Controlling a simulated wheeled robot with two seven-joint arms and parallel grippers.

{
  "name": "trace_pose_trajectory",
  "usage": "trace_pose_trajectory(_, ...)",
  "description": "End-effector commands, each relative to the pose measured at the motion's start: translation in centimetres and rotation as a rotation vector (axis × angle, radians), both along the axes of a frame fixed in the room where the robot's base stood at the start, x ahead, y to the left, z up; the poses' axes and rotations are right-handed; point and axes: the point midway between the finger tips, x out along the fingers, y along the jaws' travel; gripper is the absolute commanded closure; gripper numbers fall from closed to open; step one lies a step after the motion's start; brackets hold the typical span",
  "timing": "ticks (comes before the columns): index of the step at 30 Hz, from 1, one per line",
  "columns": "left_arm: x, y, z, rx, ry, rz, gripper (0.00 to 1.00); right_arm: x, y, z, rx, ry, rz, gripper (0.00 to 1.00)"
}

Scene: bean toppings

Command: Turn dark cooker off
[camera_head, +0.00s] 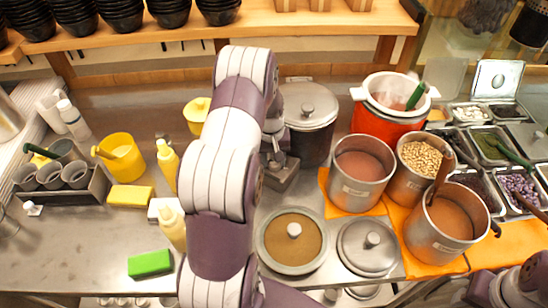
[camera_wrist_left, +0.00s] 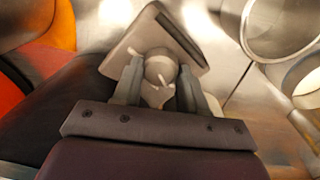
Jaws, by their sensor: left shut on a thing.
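The dark cooker (camera_head: 310,135) stands at the middle back of the counter, a dark pot under a steel lid with a round knob. A grey control panel (camera_head: 284,179) juts from its front. In the left wrist view the panel (camera_wrist_left: 190,58) looks tilted and carries a round dial (camera_wrist_left: 159,69) with a light mark. My left gripper (camera_wrist_left: 158,88) is shut on the dial, one finger on each side. In the head view my left arm hides part of the cooker's front. My right gripper is out of view; only part of that arm shows at bottom right.
A red cooker (camera_head: 378,121) stands right of the dark one. Steel pots (camera_head: 357,190) sit on orange mats in front of it.

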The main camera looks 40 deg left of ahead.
Motion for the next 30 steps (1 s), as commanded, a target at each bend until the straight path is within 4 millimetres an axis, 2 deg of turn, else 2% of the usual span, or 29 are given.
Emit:
trace_pose_trajectory(9,0.1,0.1,0.2,0.001,-0.005,0.003,0.88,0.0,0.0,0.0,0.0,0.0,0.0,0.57)
trace_pose_trajectory(10,0.1,0.1,0.2,0.001,-0.005,0.003,0.48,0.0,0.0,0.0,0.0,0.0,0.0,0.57)
trace_pose_trajectory(12,0.1,0.1,0.2,0.002,-0.004,0.002,0.33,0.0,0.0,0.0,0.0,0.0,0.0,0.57)
trace_pose_trajectory(20,0.1,0.0,0.1,0.001,-0.002,-0.002,0.33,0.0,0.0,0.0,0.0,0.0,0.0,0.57)
trace_pose_trajectory(23,0.1,0.0,0.0,0.0,-0.002,-0.058,0.33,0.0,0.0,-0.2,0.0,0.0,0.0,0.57)
trace_pose_trajectory(26,0.1,0.0,-0.2,0.001,-0.002,-0.213,0.33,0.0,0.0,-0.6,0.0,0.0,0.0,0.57)
trace_pose_trajectory(30,0.2,-0.1,-0.2,0.0,-0.001,-0.571,0.33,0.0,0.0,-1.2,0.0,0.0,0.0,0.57)
